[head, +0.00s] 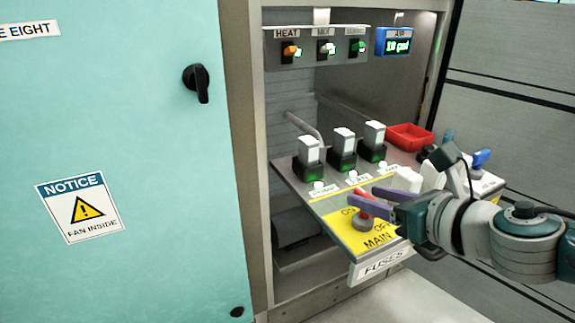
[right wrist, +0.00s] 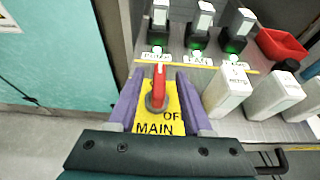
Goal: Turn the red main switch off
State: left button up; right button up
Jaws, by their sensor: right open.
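The red main switch (head: 362,219) sits on a yellow plate (head: 352,239) marked ON, OFF and MAIN, at the front of the sloped panel. In the right wrist view the red switch (right wrist: 158,90) has its handle pointing up the picture, away from my wrist. My right gripper (head: 361,197) is open, with its purple fingers on either side of the switch. In the right wrist view a gap shows between each finger and the handle. The ON mark is hidden there; OFF is partly covered by the right finger. My left gripper is not in view.
Several dark modules with green lights (head: 343,150) stand behind the switch. White blocks (right wrist: 228,90) stand close to the right of my gripper. A red tray (head: 410,137) lies farther back. A teal cabinet door (head: 130,130) is at the left.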

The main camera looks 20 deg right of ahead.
jog(key=shift+w+a+f, duration=0.1)
jog(key=shift+w+f, duration=0.2)
jog(key=shift+w, duration=0.35)
grip_shut()
